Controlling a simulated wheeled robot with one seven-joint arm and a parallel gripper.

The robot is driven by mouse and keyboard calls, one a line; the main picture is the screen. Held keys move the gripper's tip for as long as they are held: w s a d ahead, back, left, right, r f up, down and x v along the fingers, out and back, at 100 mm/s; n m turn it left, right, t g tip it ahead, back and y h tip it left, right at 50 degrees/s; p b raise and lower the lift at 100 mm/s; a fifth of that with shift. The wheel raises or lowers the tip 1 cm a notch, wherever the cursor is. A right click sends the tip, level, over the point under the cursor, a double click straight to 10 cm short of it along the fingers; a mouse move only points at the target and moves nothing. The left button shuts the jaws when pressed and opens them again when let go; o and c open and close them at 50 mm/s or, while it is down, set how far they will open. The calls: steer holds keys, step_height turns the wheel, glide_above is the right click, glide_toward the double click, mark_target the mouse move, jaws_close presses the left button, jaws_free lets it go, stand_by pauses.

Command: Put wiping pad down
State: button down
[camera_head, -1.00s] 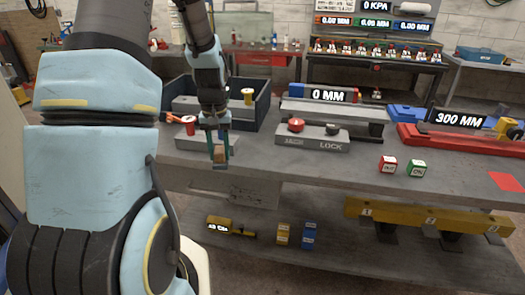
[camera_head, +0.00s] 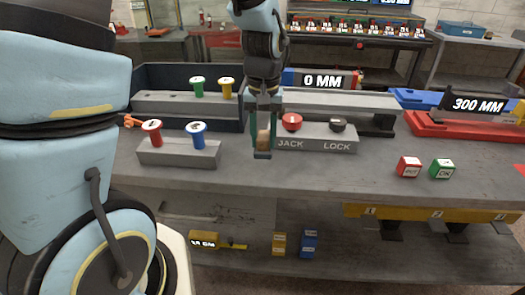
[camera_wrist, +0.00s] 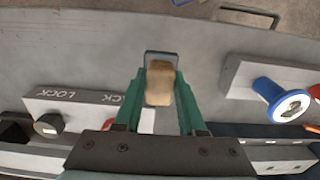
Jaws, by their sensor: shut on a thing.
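The wiping pad (camera_head: 263,142) is a small tan block with a dark grey edge. My gripper (camera_head: 264,135) is shut on it, with green fingers on either side, and holds it over the front part of the bench top (camera_head: 330,175). In the wrist view the pad (camera_wrist: 159,84) sits between the two fingertips of my gripper (camera_wrist: 160,90), above the grey bench surface. I cannot tell whether the pad touches the bench.
A grey block with red and blue spools (camera_head: 180,153) stands to the left of the gripper. The JACK/LOCK panel (camera_head: 315,140) is close on the right. Red and green cubes (camera_head: 442,169) stand farther right. Bench space between the panel and the cubes is clear.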

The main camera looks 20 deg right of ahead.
mark_target(263, 152)
steer(key=shift+f+p, duration=0.3)
steer(key=shift+f, duration=2.05)
steer(key=shift+f, duration=0.15)
steer(key=c, duration=0.5)
jaws_free()
step_height(263, 152, up, 12)
steer(key=shift+r+b, duration=0.2)
steer(key=shift+b, duration=0.45)
steer(key=a+f+n, duration=0.2)
steer(key=a, duration=1)
steer(key=w+a+f+n+t, duration=0.1)
steer(key=a+f, duration=0.1)
steer(key=a, duration=1.1)
steer(key=shift+w+f+n+t, duration=0.2)
steer(key=shift+w+n+t, duration=0.1)
steer(key=shift+n, duration=0.1)
